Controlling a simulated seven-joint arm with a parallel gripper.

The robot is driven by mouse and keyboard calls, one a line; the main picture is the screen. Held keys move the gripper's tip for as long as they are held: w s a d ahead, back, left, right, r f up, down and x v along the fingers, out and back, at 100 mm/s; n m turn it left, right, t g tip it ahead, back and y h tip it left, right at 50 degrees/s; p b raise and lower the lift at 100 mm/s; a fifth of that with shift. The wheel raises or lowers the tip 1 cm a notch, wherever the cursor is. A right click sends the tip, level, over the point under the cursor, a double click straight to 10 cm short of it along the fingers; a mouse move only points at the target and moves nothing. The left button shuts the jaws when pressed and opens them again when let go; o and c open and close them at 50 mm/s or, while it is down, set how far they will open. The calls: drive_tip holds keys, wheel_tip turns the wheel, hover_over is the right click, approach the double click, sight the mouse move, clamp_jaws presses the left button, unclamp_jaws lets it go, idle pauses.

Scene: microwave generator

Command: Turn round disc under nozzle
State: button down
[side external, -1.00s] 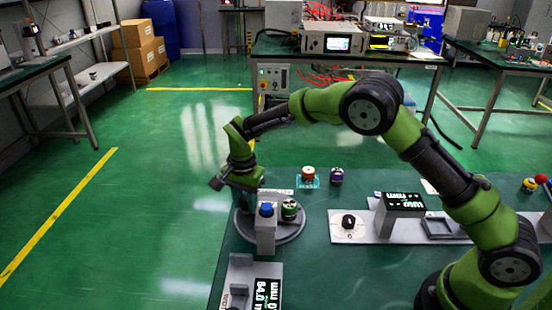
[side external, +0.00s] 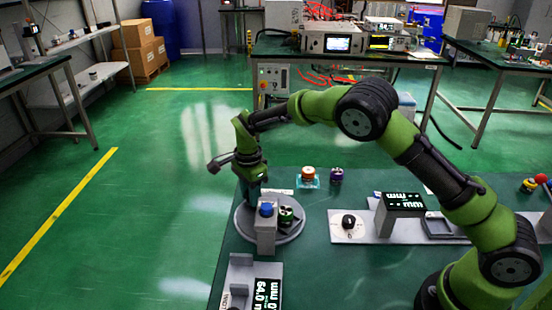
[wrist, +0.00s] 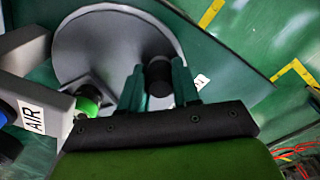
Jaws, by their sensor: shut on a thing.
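The round grey disc (side external: 292,234) lies flat at the table's left end; it also shows in the wrist view (wrist: 85,50). The grey air post (side external: 266,238) with a blue top (side external: 266,209) stands at the disc's near side, labelled AIR in the wrist view (wrist: 33,118). A green-and-black round part (side external: 286,214) sits on the disc beside the post; its green side shows in the wrist view (wrist: 88,105). My gripper (wrist: 160,85) is shut on a black upright peg (wrist: 159,72) near the disc's edge. The nozzle tip is hidden.
A grey fixture with a display (side external: 268,290) is in front. A black knob (side external: 348,221) on a white plate lies right.

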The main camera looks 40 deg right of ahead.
drive_tip(key=shift+d+r+m, duration=0.1)
drive_tip(key=shift+d+m, duration=0.25)
drive_tip(key=shift+m, duration=0.4)
drive_tip(key=shift+d+m, duration=0.35)
drive_tip(key=shift+m, duration=0.4)
drive_tip(key=shift+s+d+m, duration=0.1)
drive_tip(key=shift+d+m, duration=0.7)
drive_tip(key=shift+m, duration=0.6)
drive_tip(key=shift+s+d+m, duration=0.3)
drive_tip(key=shift+d+m, duration=0.25)
drive_tip(key=shift+m, duration=0.6)
drive_tip(key=shift+s+d+m, duration=0.25)
drive_tip(key=shift+d+m, duration=0.25)
drive_tip(key=shift+m, duration=0.65)
drive_tip(key=shift+s+d+m, duration=0.1)
drive_tip(key=shift+d+m, duration=0.05)
drive_tip(key=shift+m, duration=0.15)
drive_tip(key=c, duration=1.1)
unclamp_jaws()
wheel_tip(320, 180, up, 17)
